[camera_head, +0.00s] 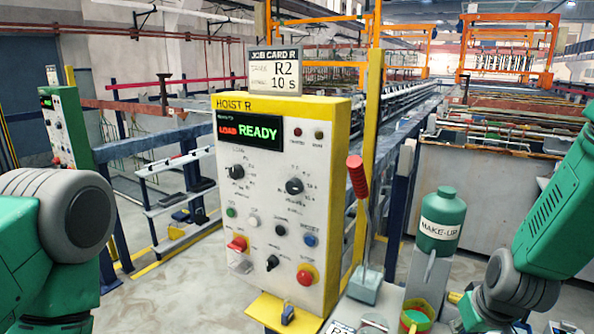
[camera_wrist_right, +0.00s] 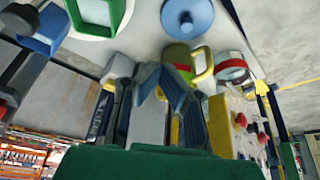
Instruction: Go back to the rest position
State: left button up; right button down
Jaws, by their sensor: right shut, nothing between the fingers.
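My right gripper (camera_wrist_right: 161,82) shows in the right wrist view with its dark fingers shut and nothing between them. In the head view my right arm (camera_head: 540,235) comes in from the right and reaches down to the lower right, beside the make-up bottle; its fingers cannot be made out there. My left arm (camera_head: 55,225) fills the lower left of the head view, and its gripper is out of view. The hoist panel (camera_head: 275,200) stands upright between the arms, with a lit display (camera_head: 248,131) reading LOAD READY.
A red-handled lever (camera_head: 358,178) stands right of the panel. A green MAKE-UP bottle (camera_head: 441,222) and a yellow-green cup (camera_head: 416,317) are close to my right arm. Tanks (camera_head: 480,190) stand behind. The floor (camera_head: 175,300) between my left arm and the panel is clear.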

jog(key=shift+g, duration=0.4)
jog(key=s+f, duration=0.1)
jog(key=f, duration=0.1)
jog(key=s+f, duration=0.1)
jog(key=f, duration=0.1)
jog(key=s+f, duration=0.2)
jog(key=shift+d, duration=0.1)
jog(key=s+a+f+g, duration=0.15)
jog(key=s+f, duration=0.45)
jog(key=s, duration=0.7)
jog(key=s+a+f+g, duration=0.15)
jog(key=s+f, duration=0.45)
jog(key=s, duration=0.6)
pick_arm(q)
notch_tip(320, 180, down, 13)
jog(key=b, duration=1.3)
jog(key=shift+w+f, duration=0.15)
jog(key=shift+w, duration=0.1)
pick_arm(e)
notch_tip(320, 180, down, 13)
jog(key=w+n, duration=0.1)
jog(key=shift+w+a, duration=0.25)
jog(key=shift+w, duration=0.15)
pick_arm(q)
jog(key=shift+d, duration=0.1)
pick_arm(e)
jog(key=shift+r, duration=0.1)
